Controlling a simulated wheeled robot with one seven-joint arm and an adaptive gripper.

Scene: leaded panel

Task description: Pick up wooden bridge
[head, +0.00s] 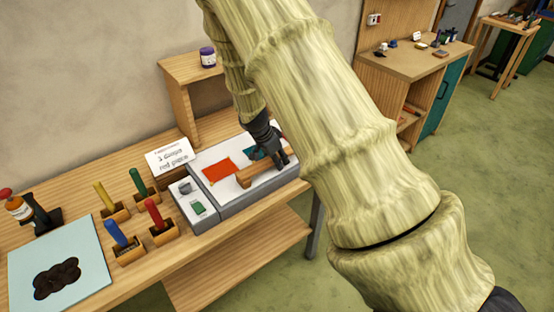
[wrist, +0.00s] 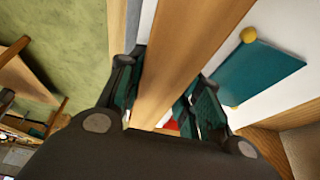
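The wooden bridge (head: 256,173) is a light wooden bar over the white bed of the grey-edged tray (head: 240,201). My gripper (head: 283,158) is down at the bar, near its right part. In the wrist view the bridge (wrist: 188,50) runs between the two dark fingers (wrist: 163,92), one on each side and both very close to it. I cannot tell whether both fingers press on it. A red-orange piece (head: 221,169) lies on the bed left of my gripper. A teal piece (wrist: 256,72) with yellow knobs lies beside the bridge.
Left of the tray stand several colored-handled tools (head: 156,214) in wooden blocks, and a pale blue mat (head: 88,250) with a dark heap. A sign (head: 170,157) and a wooden shelf (head: 185,105) with a jar (head: 208,57) stand behind. My arm hides the tray's right side.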

